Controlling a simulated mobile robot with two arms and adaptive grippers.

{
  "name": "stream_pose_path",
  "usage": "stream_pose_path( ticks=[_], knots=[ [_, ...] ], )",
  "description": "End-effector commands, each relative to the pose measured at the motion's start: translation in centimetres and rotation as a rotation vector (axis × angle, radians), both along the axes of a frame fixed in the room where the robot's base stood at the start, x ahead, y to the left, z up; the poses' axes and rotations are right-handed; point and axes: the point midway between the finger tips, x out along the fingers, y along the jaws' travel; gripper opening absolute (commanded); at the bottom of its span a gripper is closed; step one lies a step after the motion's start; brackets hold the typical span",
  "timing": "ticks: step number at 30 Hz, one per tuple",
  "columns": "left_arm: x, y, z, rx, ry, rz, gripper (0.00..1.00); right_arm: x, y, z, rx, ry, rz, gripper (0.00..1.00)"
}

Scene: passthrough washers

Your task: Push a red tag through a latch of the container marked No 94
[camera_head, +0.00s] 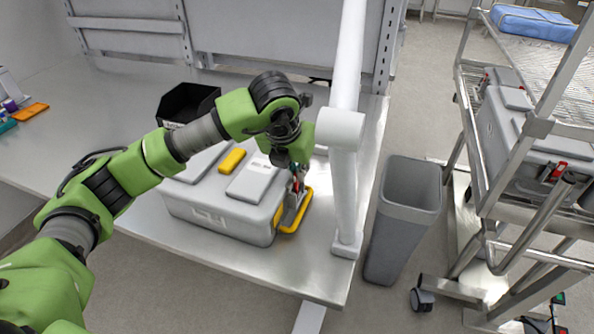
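A grey container (218,213) with yellow handles stands on the metal table. I cannot read any number on it, so I cannot tell whether it is No 94. My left gripper (298,185) points down at its right end, beside the yellow handle (297,212) and the latch area. A small bit of red (296,187) shows at the fingertips; it may be the red tag. The fingers are too small and partly hidden to tell whether they are shut on it. The latch itself is mostly hidden by the gripper. My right gripper is not in view.
A white post (345,190) rises close to the right of my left gripper. A black bin (187,103) sits behind the container. A grey waste bin (402,215) stands on the floor. A wire cart (510,205) at right holds another grey container (508,125) with red pieces.

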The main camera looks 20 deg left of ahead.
Motion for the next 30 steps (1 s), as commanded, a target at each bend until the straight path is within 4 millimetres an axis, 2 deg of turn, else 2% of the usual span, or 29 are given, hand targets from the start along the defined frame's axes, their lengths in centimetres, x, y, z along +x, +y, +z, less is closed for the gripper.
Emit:
stream_pose_path(
  ticks=[9,10,12,19,22,23,30],
  knots=[
    [-0.09,0.15,-0.36,0.004,0.006,0.002,0.00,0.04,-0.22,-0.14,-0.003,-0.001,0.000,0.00],
    [-0.10,0.15,-0.36,0.004,0.006,0.002,0.12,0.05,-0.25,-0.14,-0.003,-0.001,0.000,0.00],
    [-0.11,0.16,-0.40,0.004,0.007,0.002,0.24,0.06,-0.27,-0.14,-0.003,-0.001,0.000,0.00],
    [-0.10,0.21,-0.38,0.005,0.007,0.003,0.24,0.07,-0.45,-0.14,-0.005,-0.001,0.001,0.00],
    [-0.09,0.21,-0.36,0.005,0.006,0.003,0.42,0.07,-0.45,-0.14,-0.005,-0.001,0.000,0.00],
    [-0.08,0.21,-0.34,0.005,0.006,0.003,0.44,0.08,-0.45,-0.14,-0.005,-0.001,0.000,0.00],
    [-0.05,0.13,-0.26,0.003,0.004,0.002,0.44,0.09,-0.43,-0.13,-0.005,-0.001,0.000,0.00]
  ],
)
